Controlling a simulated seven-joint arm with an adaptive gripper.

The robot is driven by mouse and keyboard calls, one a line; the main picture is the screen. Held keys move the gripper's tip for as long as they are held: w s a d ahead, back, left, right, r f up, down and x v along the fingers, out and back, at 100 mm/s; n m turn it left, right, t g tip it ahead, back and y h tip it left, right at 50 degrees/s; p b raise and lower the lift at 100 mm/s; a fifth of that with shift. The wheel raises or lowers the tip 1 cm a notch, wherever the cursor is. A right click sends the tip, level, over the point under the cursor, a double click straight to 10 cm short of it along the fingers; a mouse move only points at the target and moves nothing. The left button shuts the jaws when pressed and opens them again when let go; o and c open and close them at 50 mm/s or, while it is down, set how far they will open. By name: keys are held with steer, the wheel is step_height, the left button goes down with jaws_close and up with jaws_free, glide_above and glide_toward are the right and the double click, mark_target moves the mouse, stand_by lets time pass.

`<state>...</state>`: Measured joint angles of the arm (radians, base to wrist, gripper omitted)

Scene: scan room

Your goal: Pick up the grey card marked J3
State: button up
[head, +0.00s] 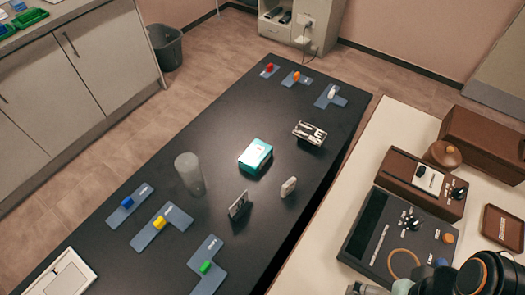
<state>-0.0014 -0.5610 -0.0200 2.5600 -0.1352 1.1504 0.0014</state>
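No marking J3 can be read in the head view; the labels are too small. A small grey upright card-like piece (238,205) stands tilted near the middle of the dark table (215,130). A pale upright piece (289,187) stands to its right. A larger light piece with dark marks (310,132) stands farther back, near the table's right edge. I cannot tell which of these, if any, is the J3 card.
Flat blue-grey plates with coloured blocks lie at the front (161,227) and back (297,78). A teal-and-white box (255,157) and a translucent cylinder (189,173) stand mid-table. A cream counter (394,135) with devices lies right. The table's left-centre is clear.

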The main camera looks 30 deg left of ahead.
steer(key=c, duration=0.9)
steer(key=shift+c, duration=0.2)
